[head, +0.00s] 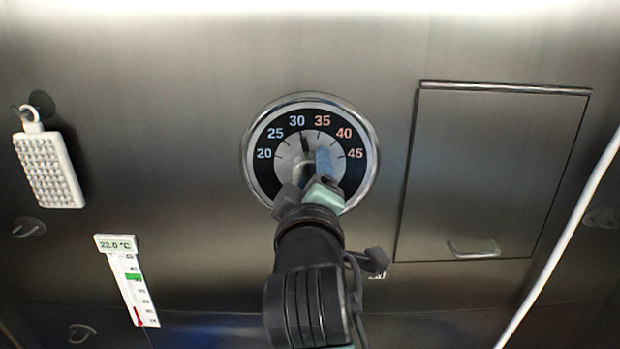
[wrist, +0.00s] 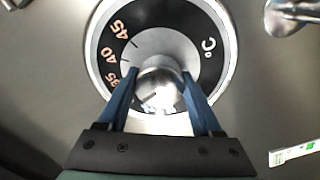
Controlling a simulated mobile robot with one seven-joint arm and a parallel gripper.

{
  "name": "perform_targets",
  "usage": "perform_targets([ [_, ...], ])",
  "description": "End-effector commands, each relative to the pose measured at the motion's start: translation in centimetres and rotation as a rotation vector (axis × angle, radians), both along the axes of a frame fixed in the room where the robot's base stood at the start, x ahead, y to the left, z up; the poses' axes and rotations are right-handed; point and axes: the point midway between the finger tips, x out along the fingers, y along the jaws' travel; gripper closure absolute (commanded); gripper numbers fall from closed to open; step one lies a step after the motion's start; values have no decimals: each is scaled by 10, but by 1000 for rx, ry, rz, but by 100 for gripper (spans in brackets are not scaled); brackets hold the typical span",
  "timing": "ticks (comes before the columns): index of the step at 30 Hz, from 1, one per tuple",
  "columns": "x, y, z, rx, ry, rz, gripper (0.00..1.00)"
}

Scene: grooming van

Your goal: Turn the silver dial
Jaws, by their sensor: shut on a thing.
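The silver dial (head: 291,153) sits in the middle of the metal wall. It has a black ring with numbers from 20 to 45 and a bright metal rim. A dark pointer mark stands just right of the 30 in the head view. My gripper (head: 318,170) is in front of the dial's lower middle and hides part of it. In the wrist view the two blue fingers of my gripper (wrist: 158,88) are shut on the round silver knob (wrist: 160,80) at the dial's centre, one finger on each side.
A closed cabinet door (head: 490,170) with a bottom handle is at right. A white brush (head: 48,168) hangs at far left. A thermometer (head: 130,283) reading 22.0 °C is at lower left. A white cable (head: 565,235) runs down the right side.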

Motion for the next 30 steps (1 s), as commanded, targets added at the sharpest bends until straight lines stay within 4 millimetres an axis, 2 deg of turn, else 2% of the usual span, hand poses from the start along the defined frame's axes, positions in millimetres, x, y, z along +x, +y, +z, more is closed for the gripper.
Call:
perform_targets([
  [19,0,0,0,-52,1,-1,89],
  [20,0,0,0,-52,1,-1,30],
  [24,0,0,0,-51,1,-1,5],
  [30,0,0,0,-51,1,0,4],
])
